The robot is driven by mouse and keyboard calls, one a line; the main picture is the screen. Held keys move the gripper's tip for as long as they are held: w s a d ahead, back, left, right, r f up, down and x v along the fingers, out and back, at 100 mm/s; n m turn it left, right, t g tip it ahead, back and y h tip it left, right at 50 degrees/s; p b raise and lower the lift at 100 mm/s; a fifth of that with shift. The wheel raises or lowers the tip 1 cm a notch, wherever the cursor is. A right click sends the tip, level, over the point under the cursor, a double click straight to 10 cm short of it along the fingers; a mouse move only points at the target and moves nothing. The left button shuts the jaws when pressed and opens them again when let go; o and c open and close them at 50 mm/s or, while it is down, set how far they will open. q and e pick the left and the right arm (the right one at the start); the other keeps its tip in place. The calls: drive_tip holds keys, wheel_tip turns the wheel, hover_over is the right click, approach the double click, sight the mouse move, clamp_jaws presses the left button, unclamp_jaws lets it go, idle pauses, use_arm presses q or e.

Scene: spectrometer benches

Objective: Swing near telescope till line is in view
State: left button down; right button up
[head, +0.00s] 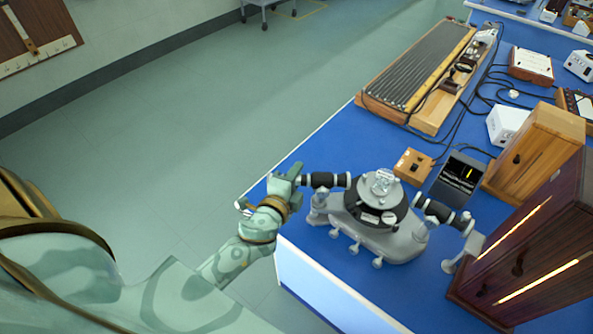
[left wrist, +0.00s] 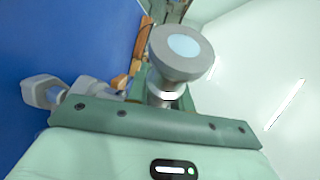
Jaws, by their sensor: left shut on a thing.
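The spectrometer stands at the near left edge of the blue bench, with a grey base (head: 385,242), a round dark table (head: 375,205) and a clear prism (head: 382,182) on top. Its near telescope (head: 326,180), a black and silver tube, points left toward the bench edge. My left gripper (head: 290,181) is shut on the telescope's outer end. In the left wrist view the round grey eyepiece with a pale lens (left wrist: 182,47) stands up beyond the green gripper body. A second tube (head: 440,213) points right toward a wooden lamp box. My right gripper is out of view.
The dark wooden box with glowing slits (head: 530,250) stands at the right, and a lighter wooden box (head: 533,150) behind it. A small wooden box (head: 413,166) and cables lie behind the spectrometer. A long ribbed instrument (head: 425,70) lies farther back. Floor is clear at left.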

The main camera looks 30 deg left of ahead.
use_arm(q)
drive_tip(key=c, duration=1.2)
unclamp_jaws()
drive_tip(key=shift+c, duration=0.2)
drive_tip(key=s+d+r+b, duration=0.2)
drive_tip(key=s+b, duration=0.2)
drive_tip(key=s, duration=1.2)
drive_tip(key=shift+r, duration=0.15)
drive_tip(key=shift+d, duration=0.1)
